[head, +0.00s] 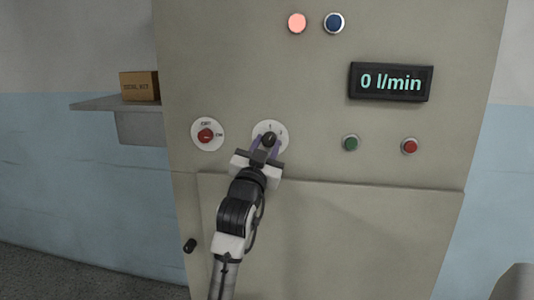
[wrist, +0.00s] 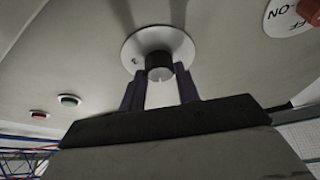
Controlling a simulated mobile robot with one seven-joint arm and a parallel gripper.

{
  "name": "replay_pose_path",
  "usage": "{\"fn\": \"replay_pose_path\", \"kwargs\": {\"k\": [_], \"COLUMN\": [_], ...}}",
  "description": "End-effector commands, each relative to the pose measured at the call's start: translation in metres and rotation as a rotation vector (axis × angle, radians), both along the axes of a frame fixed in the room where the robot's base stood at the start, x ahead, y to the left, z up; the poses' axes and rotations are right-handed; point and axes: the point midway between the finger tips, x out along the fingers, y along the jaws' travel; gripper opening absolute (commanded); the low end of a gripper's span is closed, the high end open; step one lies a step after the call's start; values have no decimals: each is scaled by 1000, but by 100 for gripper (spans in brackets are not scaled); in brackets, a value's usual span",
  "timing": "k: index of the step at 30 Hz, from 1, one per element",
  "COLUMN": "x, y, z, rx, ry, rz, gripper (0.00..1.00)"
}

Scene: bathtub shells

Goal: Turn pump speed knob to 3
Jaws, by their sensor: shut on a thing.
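The pump speed knob (head: 269,139) is a small black knob on a round white dial (head: 262,128) on the grey cabinet front. Small marks show at the dial's upper edge, too small to read with certainty. My gripper (head: 266,147) reaches it from below, with its two dark fingers shut on the knob. In the wrist view the knob (wrist: 159,65) sits between the fingertips of my gripper (wrist: 160,78), and a pale notch shows on its face. The fingers and arm hide the dial's lower part. The display (head: 391,82) reads 0 l/min.
A red rotary switch (head: 206,135) on a white ON/OFF plate sits left of the dial. A green button (head: 350,143) and a red button (head: 409,146) are to the right. A lit pink lamp (head: 297,23) and a blue lamp (head: 334,23) are above. A box (head: 139,86) stands on a side shelf.

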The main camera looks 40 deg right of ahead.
Motion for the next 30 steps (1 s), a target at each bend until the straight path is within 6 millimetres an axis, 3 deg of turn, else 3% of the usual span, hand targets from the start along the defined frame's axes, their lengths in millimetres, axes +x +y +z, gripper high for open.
{"fn": "replay_pose_path", "kwargs": {"k": [30], "x": [5], "y": [4], "z": [6], "rx": [630], "ry": [-733], "rz": [0], "gripper": [9]}}
